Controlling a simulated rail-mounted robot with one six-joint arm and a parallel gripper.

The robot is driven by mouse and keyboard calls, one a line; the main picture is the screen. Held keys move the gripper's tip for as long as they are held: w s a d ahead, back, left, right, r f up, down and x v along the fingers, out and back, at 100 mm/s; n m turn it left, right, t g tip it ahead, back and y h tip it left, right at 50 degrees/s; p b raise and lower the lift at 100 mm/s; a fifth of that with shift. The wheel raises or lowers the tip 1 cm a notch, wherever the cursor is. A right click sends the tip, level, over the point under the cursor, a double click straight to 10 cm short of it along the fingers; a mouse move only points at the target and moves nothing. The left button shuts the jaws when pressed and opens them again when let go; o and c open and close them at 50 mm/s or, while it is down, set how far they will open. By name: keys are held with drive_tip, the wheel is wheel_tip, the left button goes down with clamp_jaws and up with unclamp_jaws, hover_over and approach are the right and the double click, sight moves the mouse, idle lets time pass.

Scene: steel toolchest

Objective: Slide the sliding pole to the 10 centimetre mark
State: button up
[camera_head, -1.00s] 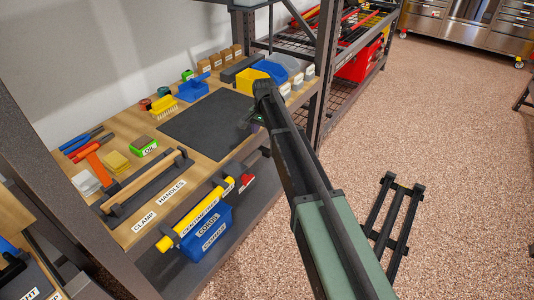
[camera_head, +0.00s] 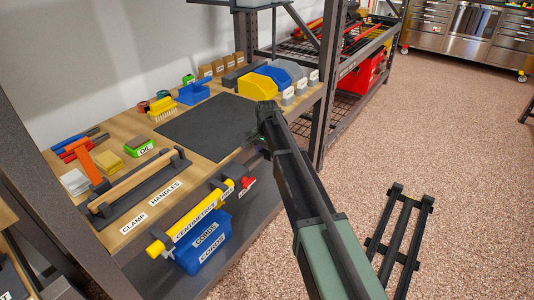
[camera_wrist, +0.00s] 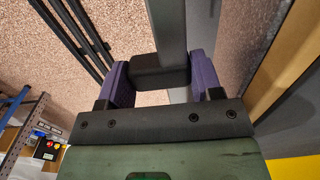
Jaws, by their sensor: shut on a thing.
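The yellow pole (camera_head: 192,222), labelled CENTIMETRES, hangs slanted along the shelf's front edge in black brackets. A black bracket (camera_head: 217,184) stands near its far end, and a small red piece (camera_head: 247,184) shows just beyond. In the head view my arm ends near the shelf edge, right of the pole, and its fingers are hidden. In the wrist view my gripper (camera_wrist: 160,75) has its two purple fingers either side of a black block (camera_wrist: 158,68), shut on it. A grey bar (camera_wrist: 172,25) runs past the block. I cannot tell how the block joins the pole.
A blue bin (camera_head: 203,246) labelled CORDS hangs under the pole. A wooden clamp handle (camera_head: 135,184), a dark mat (camera_head: 207,128) and several small tools and boxes lie on the shelf. A dark post (camera_head: 321,95) stands close to my arm. The floor (camera_head: 470,150) at right is mostly open.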

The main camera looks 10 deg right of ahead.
drive_tip(key=shift+c, duration=0.4)
drive_tip(key=w+d, duration=0.3)
drive_tip(key=d, duration=0.1)
drive_tip(key=shift+w, duration=0.35)
drive_tip(key=shift+a, duration=0.1)
drive_tip(key=o, duration=1)
wheel_tip(320, 180, up, 11)
drive_tip(key=p, duration=1)
drive_tip(key=shift+p, duration=0.4)
